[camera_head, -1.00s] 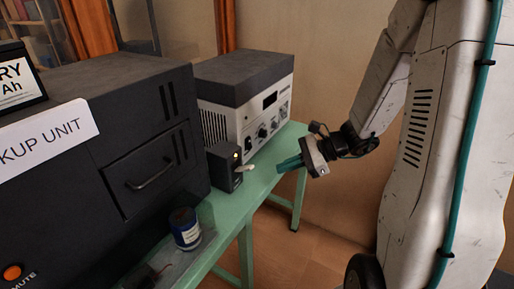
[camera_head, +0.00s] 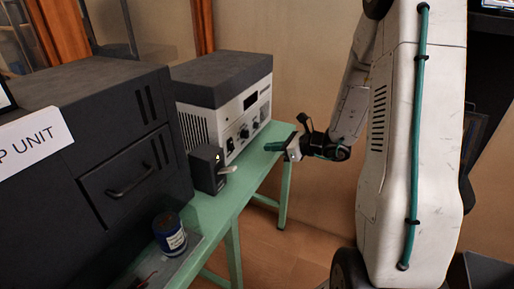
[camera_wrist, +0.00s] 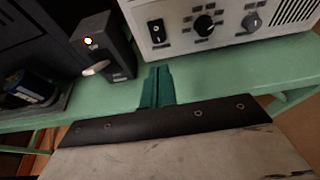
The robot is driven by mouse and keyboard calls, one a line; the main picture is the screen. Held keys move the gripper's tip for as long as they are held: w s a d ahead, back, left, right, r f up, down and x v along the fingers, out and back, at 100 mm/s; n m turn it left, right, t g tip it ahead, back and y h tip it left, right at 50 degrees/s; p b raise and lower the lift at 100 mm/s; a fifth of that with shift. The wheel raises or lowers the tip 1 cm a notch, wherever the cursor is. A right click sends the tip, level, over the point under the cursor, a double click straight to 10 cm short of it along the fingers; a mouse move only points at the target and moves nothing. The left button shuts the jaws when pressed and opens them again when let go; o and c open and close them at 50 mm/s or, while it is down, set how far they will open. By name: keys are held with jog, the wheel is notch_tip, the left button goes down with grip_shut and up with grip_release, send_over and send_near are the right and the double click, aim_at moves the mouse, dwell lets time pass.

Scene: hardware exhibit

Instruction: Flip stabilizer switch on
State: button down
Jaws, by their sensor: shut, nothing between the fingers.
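A grey-white unit with a dark top (camera_head: 228,97) stands on the green bench. Its front has knobs and a black rocker switch (camera_wrist: 157,33), seen in the wrist view; I cannot read a stabilizer label on it. A small black box (camera_head: 207,169) with a lit lamp and a pale lever (camera_wrist: 96,68) stands beside it. My gripper (camera_head: 270,146) has teal fingers and is shut and empty, in front of the unit's right part in the head view. In the wrist view its fingers (camera_wrist: 158,70) point toward the unit, below the rocker switch and apart from it.
The green bench (camera_head: 225,212) carries a large dark cabinet (camera_head: 100,110) with a drawer handle at left. A blue can (camera_head: 169,234) sits on a tray near the front. Open floor (camera_head: 285,255) lies right of the bench.

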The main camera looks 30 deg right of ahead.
aim_at(233, 149)
jog(key=x, duration=1.3)
